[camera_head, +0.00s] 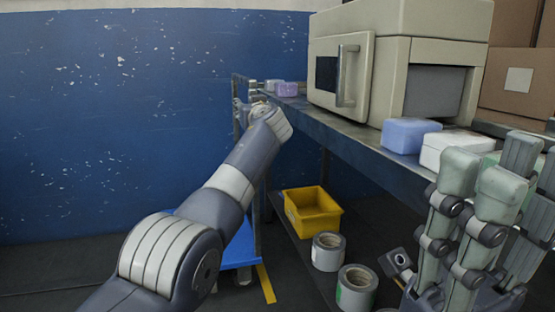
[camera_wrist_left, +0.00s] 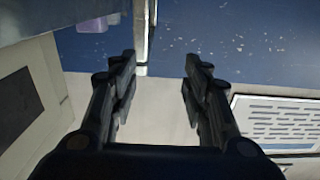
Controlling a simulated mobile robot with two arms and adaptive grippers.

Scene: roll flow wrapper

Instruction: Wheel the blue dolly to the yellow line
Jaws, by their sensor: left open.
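The blue dolly (camera_head: 239,252) stands on the floor, partly hidden behind my left arm. Its upright handle frame (camera_head: 236,85) rises beside the end of the table. My left gripper is at the handle frame, mostly hidden by its wrist in the head view. In the left wrist view my left gripper (camera_wrist_left: 158,68) is open, and a pale metal bar (camera_wrist_left: 142,35) shows between and beyond its fingertips. Contact is not visible. A short piece of the yellow line (camera_head: 265,284) lies on the floor beside the dolly. My right gripper (camera_head: 485,205) is raised at the right; its opening is unclear.
A long table (camera_head: 345,140) on the right carries a beige machine (camera_head: 390,60) and several wrapped blocks. Below it are a yellow bin (camera_head: 313,212) and two film rolls (camera_head: 357,287). A blue wall (camera_head: 120,120) closes off the back. Dark floor shows at the left.

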